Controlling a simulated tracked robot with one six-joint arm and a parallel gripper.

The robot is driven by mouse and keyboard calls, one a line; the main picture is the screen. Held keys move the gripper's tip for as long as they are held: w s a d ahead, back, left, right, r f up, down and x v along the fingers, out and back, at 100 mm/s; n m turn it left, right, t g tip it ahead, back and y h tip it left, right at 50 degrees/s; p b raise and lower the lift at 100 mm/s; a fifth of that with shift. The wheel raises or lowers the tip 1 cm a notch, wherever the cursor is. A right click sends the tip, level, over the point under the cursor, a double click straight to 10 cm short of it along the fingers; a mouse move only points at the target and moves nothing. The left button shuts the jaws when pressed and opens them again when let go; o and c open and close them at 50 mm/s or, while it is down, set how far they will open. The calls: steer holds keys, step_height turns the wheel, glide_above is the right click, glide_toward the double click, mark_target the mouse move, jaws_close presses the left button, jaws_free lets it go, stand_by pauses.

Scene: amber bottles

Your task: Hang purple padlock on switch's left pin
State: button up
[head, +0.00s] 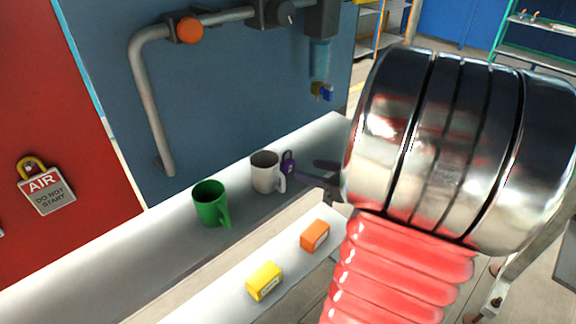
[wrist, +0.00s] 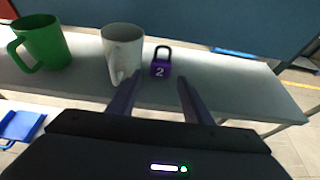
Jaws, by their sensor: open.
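The purple padlock (wrist: 160,68), marked with a white 2 and with a dark shackle, stands upright on the grey shelf just right of the white mug in the wrist view. In the head view the padlock (head: 288,160) shows small beside the mug, close to my fingers. My gripper (wrist: 158,80) is open, its two dark fingers pointing at the padlock from the near side, with nothing held between them. In the head view my gripper (head: 315,174) is partly hidden behind my arm. I cannot make out a switch with pins in either view.
A white mug (head: 264,172) stands close beside the padlock, a green mug (head: 209,203) further left. Yellow (head: 264,281) and orange (head: 315,235) boxes lie on a nearer ledge. A grey pipe (head: 150,100) runs on the blue panel. An AIR tag (head: 46,190) hangs on the red panel.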

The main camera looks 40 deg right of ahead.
mark_target(289, 163)
steer(key=shift+x, duration=1.4)
steer(key=shift+r+x, duration=0.15)
steer(key=shift+x, duration=1.15)
steer(key=shift+r+x, duration=0.1)
steer(key=shift+x, duration=1.25)
steer(key=shift+d, duration=0.1)
steer(key=c, duration=1)
step_height(289, 163, up, 10)
steer(key=shift+r, duration=0.1)
